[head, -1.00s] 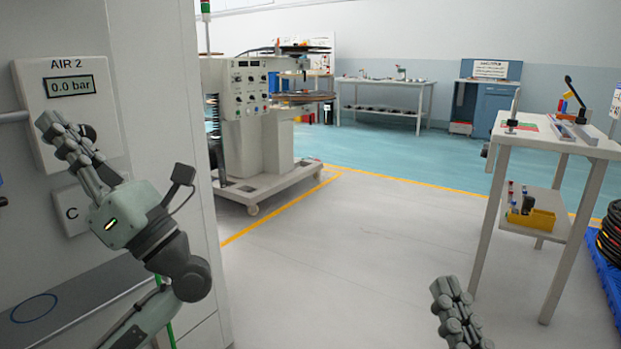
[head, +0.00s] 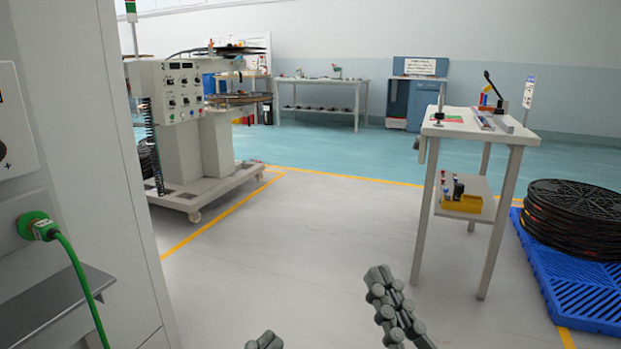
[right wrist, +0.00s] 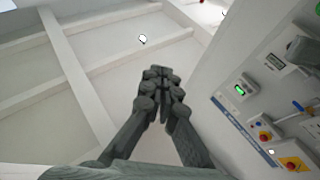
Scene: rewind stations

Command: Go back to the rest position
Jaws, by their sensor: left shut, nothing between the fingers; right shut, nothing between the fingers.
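My left gripper (head: 265,341) shows only as grey fingertips at the bottom edge of the head view. Its fingers are together, and the rest of that arm is out of the picture. My right gripper (head: 378,276) points up at the lower middle of the head view, over the grey floor. In the right wrist view the right gripper (right wrist: 161,72) has its fingertips together with nothing between them. Neither gripper touches anything that I can see.
A white cabinet wall (head: 110,200) with a green hose plug (head: 40,228) and grey shelf (head: 50,310) stands close on the left. A white side table (head: 480,135) and a blue pallet (head: 570,290) with black reels (head: 575,215) are at right. The middle floor is clear.

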